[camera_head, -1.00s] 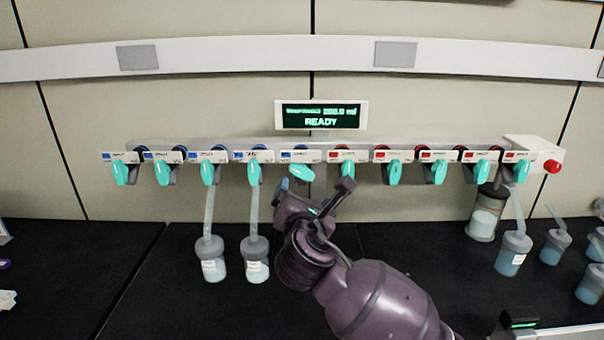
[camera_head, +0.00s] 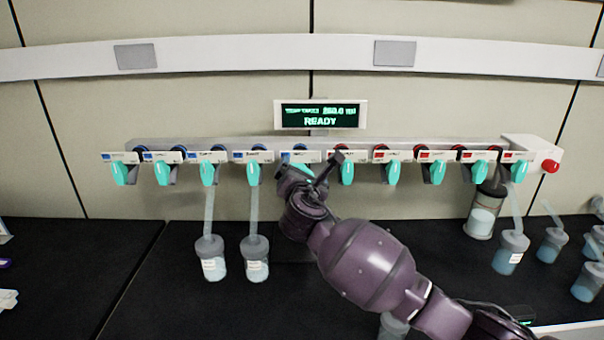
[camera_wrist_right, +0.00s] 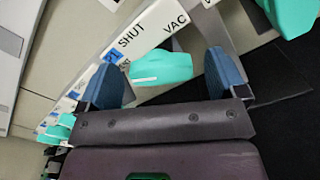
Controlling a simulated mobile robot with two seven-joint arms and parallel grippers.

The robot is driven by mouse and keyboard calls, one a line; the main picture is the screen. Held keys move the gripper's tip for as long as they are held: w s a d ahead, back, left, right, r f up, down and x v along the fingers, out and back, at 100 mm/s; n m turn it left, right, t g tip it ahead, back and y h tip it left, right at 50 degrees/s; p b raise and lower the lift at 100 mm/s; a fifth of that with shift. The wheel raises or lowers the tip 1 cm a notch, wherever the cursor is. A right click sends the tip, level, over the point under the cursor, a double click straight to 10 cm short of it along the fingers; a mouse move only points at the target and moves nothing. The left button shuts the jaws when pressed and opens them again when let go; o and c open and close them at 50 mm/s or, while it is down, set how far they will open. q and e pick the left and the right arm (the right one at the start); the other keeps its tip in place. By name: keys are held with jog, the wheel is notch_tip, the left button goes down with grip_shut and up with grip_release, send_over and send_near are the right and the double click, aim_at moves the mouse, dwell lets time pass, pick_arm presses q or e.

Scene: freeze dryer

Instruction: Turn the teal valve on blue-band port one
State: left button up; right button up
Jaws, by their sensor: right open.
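The teal valve (camera_wrist_right: 162,70) lies between the two blue pads of my right gripper (camera_wrist_right: 166,78) in the right wrist view, with a gap on each side. The plate (camera_wrist_right: 145,35) beside it reads SHUT and VAC, with a blue patch. In the head view my right gripper (camera_head: 311,167) is open at the fifth port from the left, the innermost blue-marked one. It hides most of that valve; a little teal (camera_head: 299,167) shows. My left gripper is out of view.
A row of teal valves runs along the grey manifold, blue-marked left and red-marked right, with neighbours (camera_head: 253,172) and (camera_head: 347,172) close by. Two flasks (camera_head: 255,258) hang at left. A display (camera_head: 321,115) reads READY. A red button (camera_head: 551,166) sits at the right end.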

jog(key=shift+c, duration=0.4)
jog(key=c, duration=0.8)
jog(key=shift+c, duration=0.2)
jog(key=shift+f+m, duration=0.1)
jog(key=shift+m, duration=0.3)
pick_arm(q)
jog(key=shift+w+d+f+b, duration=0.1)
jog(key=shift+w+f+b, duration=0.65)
jog(key=shift+b, duration=1)
pick_arm(e)
jog(key=shift+f+m, duration=0.15)
jog(key=shift+m, duration=2.6)
jog(key=shift+f+m, duration=0.1)
jog(key=shift+m, duration=2.65)
